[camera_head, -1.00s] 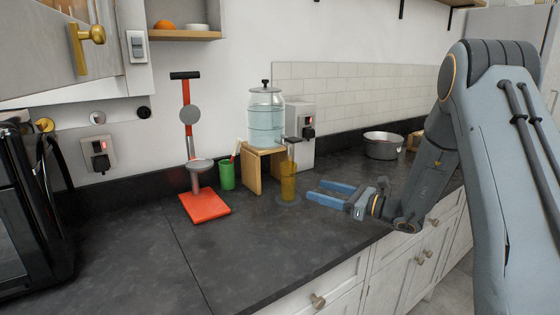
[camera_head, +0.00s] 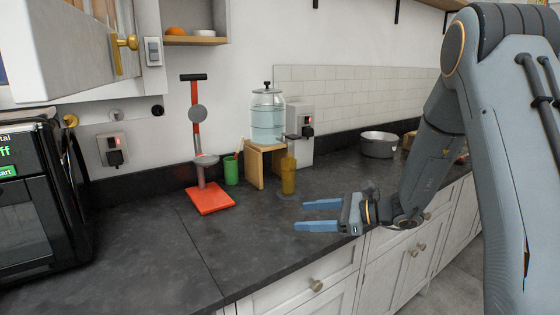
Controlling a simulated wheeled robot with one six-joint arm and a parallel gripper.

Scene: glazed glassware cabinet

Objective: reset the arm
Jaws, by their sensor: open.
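My gripper (camera_head: 320,215) is open and empty, with its two blue fingers pointing left over the front part of the dark counter. My arm comes in from the right side of the picture. An amber-filled glass (camera_head: 288,176) stands upright on the counter behind and to the left of my fingers, apart from them. It stands below the tap of a glass drink dispenser (camera_head: 267,117). The dispenser rests on a small wooden stand (camera_head: 254,166).
A red juicer-like press (camera_head: 210,198) and a green cup (camera_head: 231,171) stand left of the stand. A black oven (camera_head: 40,205) is at the far left. A metal pot (camera_head: 379,145) stands at the back right. The counter's (camera_head: 150,235) front left is clear.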

